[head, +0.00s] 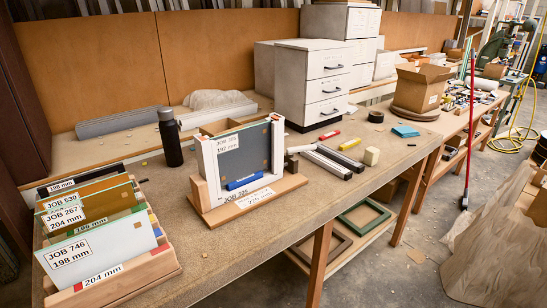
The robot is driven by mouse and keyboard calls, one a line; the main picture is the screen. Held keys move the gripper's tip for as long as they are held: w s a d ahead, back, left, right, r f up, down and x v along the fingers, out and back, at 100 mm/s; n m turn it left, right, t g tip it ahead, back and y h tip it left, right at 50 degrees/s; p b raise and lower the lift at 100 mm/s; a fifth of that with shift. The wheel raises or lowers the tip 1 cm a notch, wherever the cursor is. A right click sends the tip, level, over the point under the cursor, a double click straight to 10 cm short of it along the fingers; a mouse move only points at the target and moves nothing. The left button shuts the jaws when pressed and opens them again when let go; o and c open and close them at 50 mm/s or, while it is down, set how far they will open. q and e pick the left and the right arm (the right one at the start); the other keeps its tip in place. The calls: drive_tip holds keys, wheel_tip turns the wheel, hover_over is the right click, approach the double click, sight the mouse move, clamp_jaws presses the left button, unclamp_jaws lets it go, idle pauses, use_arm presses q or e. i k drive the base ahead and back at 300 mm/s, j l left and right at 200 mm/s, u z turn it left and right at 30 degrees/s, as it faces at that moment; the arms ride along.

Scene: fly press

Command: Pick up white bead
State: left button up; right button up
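Pale strips lie side by side on the workbench just right of the wooden stand. One is a white strip with a dark end (340,158), and beside it is a greyer strip with a dark end (326,164). The white one looks most like the white bead, but I cannot be sure. The wooden stand (250,200) holds an upright grey panel (243,150) labelled JOB 205, 192 mm, with white uprights at both sides. A blue piece (245,181) sits at the panel's foot. Neither of my grippers is in view.
A rack (125,280) of labelled panels stands at front left. A dark bottle (170,138), a grey drawer cabinet (315,85), a yellow tool (350,144) and a cream block (371,156) stand or lie on the bench (235,255).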

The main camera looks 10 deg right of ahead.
sight(333, 166)
drive_tip(key=i+l+u, duration=0.2)
drive_tip(key=l, duration=0.2)
drive_tip(key=i+l+u, duration=0.2)
drive_tip(key=l, duration=0.2)
drive_tip(key=i+l+u, duration=0.2)
drive_tip(key=l, duration=0.2)
drive_tip(key=l+u, duration=0.2)
drive_tip(key=l, duration=0.25)
drive_tip(key=i+l+u, duration=0.2)
drive_tip(key=l, duration=0.25)
drive_tip(key=k, duration=0.1)
